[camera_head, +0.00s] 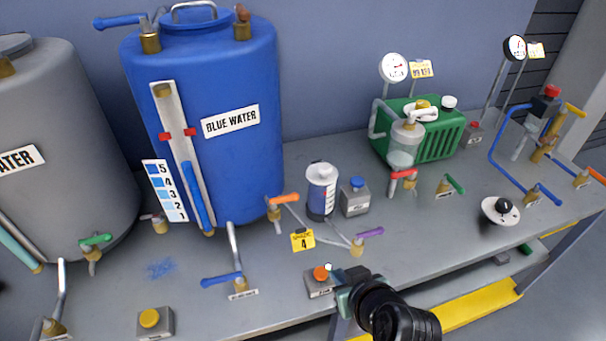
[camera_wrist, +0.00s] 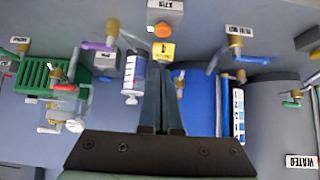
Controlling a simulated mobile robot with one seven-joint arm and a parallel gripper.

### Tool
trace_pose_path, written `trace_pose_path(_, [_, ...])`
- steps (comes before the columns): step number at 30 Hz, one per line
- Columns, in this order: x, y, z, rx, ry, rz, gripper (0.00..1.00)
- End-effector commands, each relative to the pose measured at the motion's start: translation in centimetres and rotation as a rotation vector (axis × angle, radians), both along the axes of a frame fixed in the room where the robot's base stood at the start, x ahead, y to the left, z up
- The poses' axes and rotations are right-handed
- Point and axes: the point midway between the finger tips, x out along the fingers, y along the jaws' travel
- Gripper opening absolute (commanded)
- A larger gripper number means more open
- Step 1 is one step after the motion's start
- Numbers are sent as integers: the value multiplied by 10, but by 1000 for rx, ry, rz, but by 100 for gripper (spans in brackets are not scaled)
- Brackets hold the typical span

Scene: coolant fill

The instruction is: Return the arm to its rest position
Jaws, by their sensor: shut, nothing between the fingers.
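My gripper (camera_head: 338,278) is at the front edge of the grey bench in the head view, next to the box with the orange button (camera_head: 320,274). My dark arm runs from it toward the bottom of the picture. In the wrist view the two fingers of my gripper (camera_wrist: 161,72) lie together, shut with nothing between them. In that view the orange button (camera_wrist: 162,30) is beyond the fingertips, and a yellow tag (camera_wrist: 163,51) is close to them. I cannot tell whether the gripper touches the button box.
The blue water tank (camera_head: 230,150) and a grey tank (camera_head: 60,130) stand at the left. A small canister (camera_head: 321,190) stands mid-bench. A green pump unit (camera_head: 440,145), gauges and valves are at the right. A yellow beam (camera_head: 470,312) runs below the bench; floor is clear at right.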

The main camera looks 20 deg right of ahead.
Motion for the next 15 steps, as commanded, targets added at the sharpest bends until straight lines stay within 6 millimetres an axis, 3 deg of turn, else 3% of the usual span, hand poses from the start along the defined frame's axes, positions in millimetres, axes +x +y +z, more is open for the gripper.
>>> trace_pose_path(5, [7, 0, 11, -15, -28, -3, 0])
trace_pose_path(8, [26, 2, 46, -56, -111, -12, 0])
trace_pose_path(11, [52, 9, 107, -110, -257, -28, 0])
trace_pose_path(15, [77, 32, 210, -159, -512, -46, 0])
